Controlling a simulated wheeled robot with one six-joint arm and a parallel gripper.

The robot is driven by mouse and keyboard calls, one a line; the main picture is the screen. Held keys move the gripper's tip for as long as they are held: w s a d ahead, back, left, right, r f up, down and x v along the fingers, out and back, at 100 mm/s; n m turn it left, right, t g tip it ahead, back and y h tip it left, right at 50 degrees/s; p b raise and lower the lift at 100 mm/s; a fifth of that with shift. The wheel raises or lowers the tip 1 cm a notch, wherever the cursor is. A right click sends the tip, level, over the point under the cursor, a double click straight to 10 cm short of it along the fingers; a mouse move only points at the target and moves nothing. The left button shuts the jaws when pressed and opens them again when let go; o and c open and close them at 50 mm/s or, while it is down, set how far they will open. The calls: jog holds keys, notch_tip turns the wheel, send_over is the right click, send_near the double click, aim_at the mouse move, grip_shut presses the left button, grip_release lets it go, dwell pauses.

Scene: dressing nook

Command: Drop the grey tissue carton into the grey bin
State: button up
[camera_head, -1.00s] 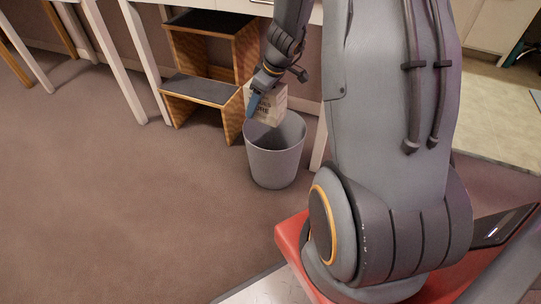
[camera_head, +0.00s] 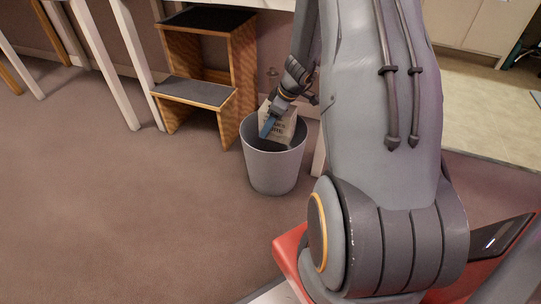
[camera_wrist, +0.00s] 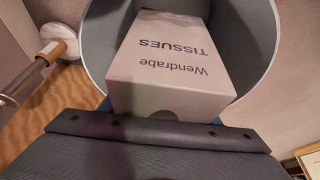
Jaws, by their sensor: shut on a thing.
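The grey tissue carton (camera_head: 283,127) is a small box with dark lettering. In the wrist view the carton (camera_wrist: 172,62) reads "Wendrabe TISSUES" and sits over the mouth of the bin. The grey bin (camera_head: 273,172) stands upright on the carpet; its rim and inner wall (camera_wrist: 254,30) surround the carton in the wrist view. My gripper (camera_head: 268,126) points down at the bin's opening, shut on the carton. The carton is tilted, with its lower part inside the rim. I cannot tell whether it touches the bin wall. The fingertips are mostly hidden in the wrist view.
A wooden step stool (camera_head: 206,75) with dark treads stands just left of and behind the bin. A white table with white legs (camera_head: 104,62) is behind. Open carpet (camera_head: 130,210) lies to the left and in front.

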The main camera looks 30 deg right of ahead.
jog(key=shift+f, duration=0.35)
jog(key=o, duration=1.1)
jog(key=p+v, duration=0.3)
jog(key=v, duration=0.5)
